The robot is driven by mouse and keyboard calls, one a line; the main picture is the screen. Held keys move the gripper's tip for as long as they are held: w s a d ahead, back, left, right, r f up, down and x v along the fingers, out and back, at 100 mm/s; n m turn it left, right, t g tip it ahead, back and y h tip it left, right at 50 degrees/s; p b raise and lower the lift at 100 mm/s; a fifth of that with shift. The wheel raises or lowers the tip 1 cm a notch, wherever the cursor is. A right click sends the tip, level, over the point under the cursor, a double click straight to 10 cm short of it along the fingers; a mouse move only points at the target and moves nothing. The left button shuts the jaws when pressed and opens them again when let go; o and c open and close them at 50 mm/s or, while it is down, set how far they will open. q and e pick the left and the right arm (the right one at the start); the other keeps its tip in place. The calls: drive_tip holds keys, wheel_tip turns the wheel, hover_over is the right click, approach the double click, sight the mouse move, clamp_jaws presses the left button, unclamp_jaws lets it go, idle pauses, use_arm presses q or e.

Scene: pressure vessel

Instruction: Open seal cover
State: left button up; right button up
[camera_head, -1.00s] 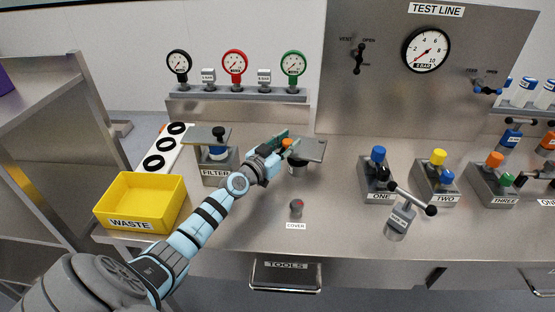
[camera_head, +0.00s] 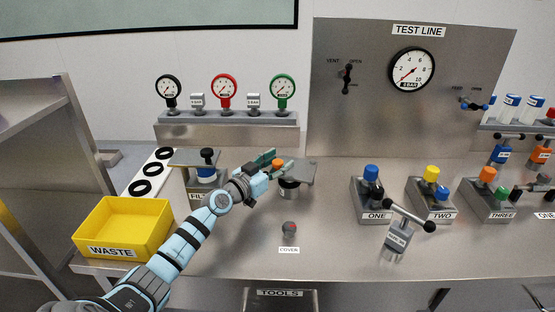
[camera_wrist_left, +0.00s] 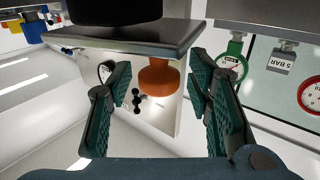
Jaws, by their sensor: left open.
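A grey plate (camera_head: 302,173) with an orange knob (camera_head: 277,163) lies over a dark round part (camera_head: 289,188) on the bench. My left gripper (camera_head: 268,161) is at the plate's left side, by the knob. In the left wrist view, which looks upside down, the orange knob (camera_wrist_left: 159,78) stands on the plate (camera_wrist_left: 150,45). The open fingers of the left gripper (camera_wrist_left: 160,90) are on either side of it in the picture. I cannot tell whether they touch it. A small grey knob with a red top (camera_head: 289,228) stands behind a COVER label (camera_head: 289,250). My right gripper is not in view.
The filter unit (camera_head: 205,178) with a dark knob stands just left of my gripper. A yellow WASTE bin (camera_head: 125,227) is at the left. Valve blocks (camera_head: 371,195) stand to the right. Gauges (camera_head: 225,90) line the back. The bench front around the COVER label is mostly clear.

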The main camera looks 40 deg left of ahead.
use_arm(q)
wheel_tip(320, 180, up, 10)
drive_tip(key=shift+f, duration=0.2)
drive_tip(key=shift+c, duration=1.3)
drive_tip(key=s+f+m, duration=0.1)
drive_tip(key=s+f+m+g+y+p, duration=0.1)
drive_tip(key=f, duration=0.1)
drive_tip(key=s+f+m+p, duration=0.1)
drive_tip(key=s+f+m, duration=0.1)
drive_tip(key=shift+s+d+f+y, duration=0.1)
drive_tip(key=shift+d+f+y, duration=0.1)
drive_tip(key=shift+y, duration=0.1)
drive_tip(key=c, duration=0.6)
drive_tip(key=s+m, duration=0.1)
drive_tip(key=s+f+m+p, duration=0.1)
drive_tip(key=s+d+f+m, duration=0.1)
drive_tip(key=s, duration=0.1)
drive_tip(key=shift+f+m+g+y, duration=0.1)
drive_tip(key=shift+m+g+y, duration=0.2)
drive_tip(key=shift+m+g, duration=0.1)
clamp_jaws()
drive_tip(key=s+d+m+p, duration=0.2)
drive_tip(key=s+d+m, duration=0.3)
drive_tip(key=s+m, duration=0.35)
drive_tip(key=w+a+f+b, duration=0.2)
drive_tip(key=w+a+b, duration=0.1)
drive_tip(key=w, duration=0.9)
drive_tip(key=shift+w+t, duration=0.2)
drive_tip(key=shift+t, duration=0.1)
